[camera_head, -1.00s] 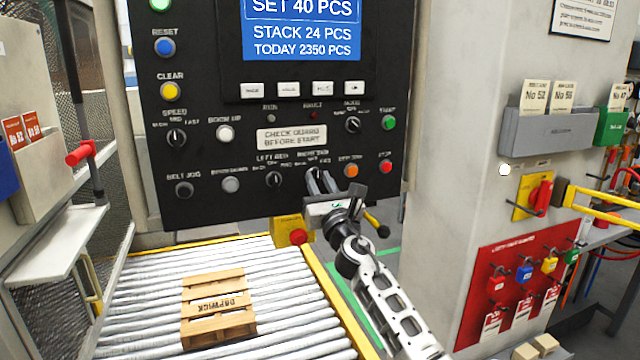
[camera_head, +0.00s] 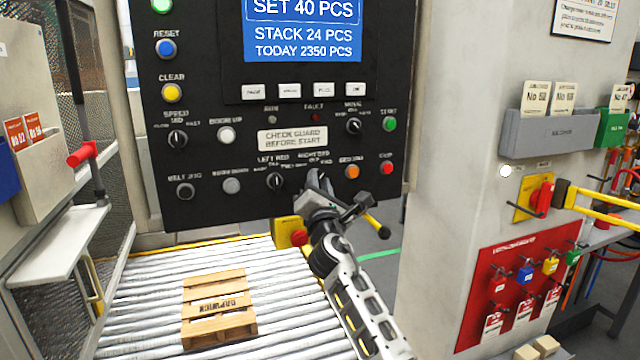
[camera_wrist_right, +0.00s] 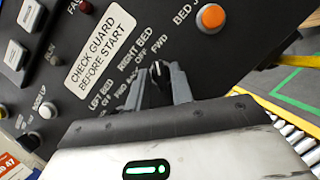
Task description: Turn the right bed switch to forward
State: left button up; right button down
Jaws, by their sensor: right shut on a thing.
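The right bed switch (camera_wrist_right: 157,70) is a small black knob with a pale mark, under the RIGHT BED label with BACK, OFF and FWD positions. It sits between the two grey fingers of my right gripper (camera_wrist_right: 160,84), which is shut on it. In the head view my right gripper (camera_head: 319,181) covers the switch at the lower part of the black control panel (camera_head: 215,100). The gripper body is rolled to a slant. Which position the knob points to is hard to tell. My left gripper is not in view.
The left bed switch (camera_head: 275,181) is just left of my gripper, and the orange button (camera_head: 352,172) and red stop button (camera_head: 387,168) are to the right. Below are a yellow box with a red button (camera_head: 298,238) and a roller conveyor with a wooden pallet (camera_head: 218,308).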

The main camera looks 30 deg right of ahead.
jog(key=shift+m+g+h, duration=0.4)
jog(key=shift+m, duration=0.7)
jog(key=c, duration=1.5)
grip_release()
jog(key=b+v, duration=0.1)
jog(key=v, duration=1.5)
jog(key=shift+b, duration=0.3)
